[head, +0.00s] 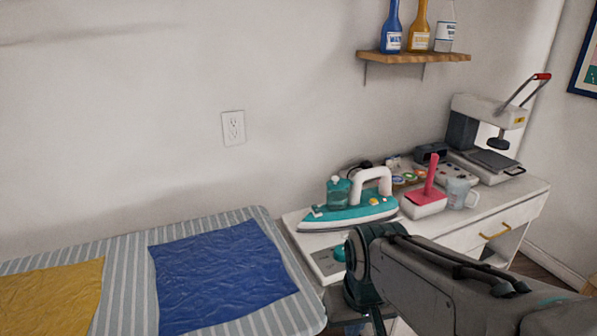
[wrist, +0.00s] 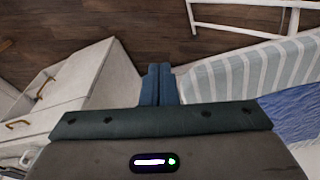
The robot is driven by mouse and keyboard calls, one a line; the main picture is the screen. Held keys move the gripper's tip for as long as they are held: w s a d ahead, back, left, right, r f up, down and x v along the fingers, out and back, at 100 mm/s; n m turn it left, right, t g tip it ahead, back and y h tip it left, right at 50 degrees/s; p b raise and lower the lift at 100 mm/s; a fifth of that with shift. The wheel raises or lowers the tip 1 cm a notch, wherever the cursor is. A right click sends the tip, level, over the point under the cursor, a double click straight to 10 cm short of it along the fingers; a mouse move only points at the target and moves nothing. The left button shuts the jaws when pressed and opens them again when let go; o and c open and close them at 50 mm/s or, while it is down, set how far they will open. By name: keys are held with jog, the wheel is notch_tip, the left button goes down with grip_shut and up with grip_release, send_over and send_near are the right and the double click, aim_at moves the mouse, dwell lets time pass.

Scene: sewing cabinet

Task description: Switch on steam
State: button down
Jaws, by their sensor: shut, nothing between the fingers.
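A teal and white steam iron (head: 350,207) rests on the left part of the white cabinet top in the head view. My arm covers the cabinet front in the head view, and my fingertips are not clear there. In the wrist view my gripper (wrist: 157,80) is shut and empty, above the floor between the cabinet (wrist: 90,95) and the ironing board (wrist: 240,75).
The striped ironing board (head: 125,262) carries a blue cloth (head: 222,272) and a yellow cloth (head: 50,298). Right of the iron stand a pink-handled item (head: 428,188), a measuring jug (head: 460,192) and a heat press (head: 485,135). A shelf (head: 415,58) with bottles hangs above. The gap's floor (wrist: 130,35) looks clear.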

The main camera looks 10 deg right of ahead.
notch_tip(320, 180, up, 10)
jog(key=w+p, duration=0.2)
jog(key=p, duration=0.5)
notch_tip(320, 180, up, 9)
jog(key=n+p, duration=0.3)
send_over(316, 205)
jog(key=s, duration=0.2)
jog(key=shift+d, duration=0.2)
jog(key=f, duration=0.4)
jog(key=w+f+p, duration=0.1)
jog(key=f, duration=0.8)
jog(key=shift+w+a+f, duration=0.25)
jog(key=shift+w+f, duration=0.15)
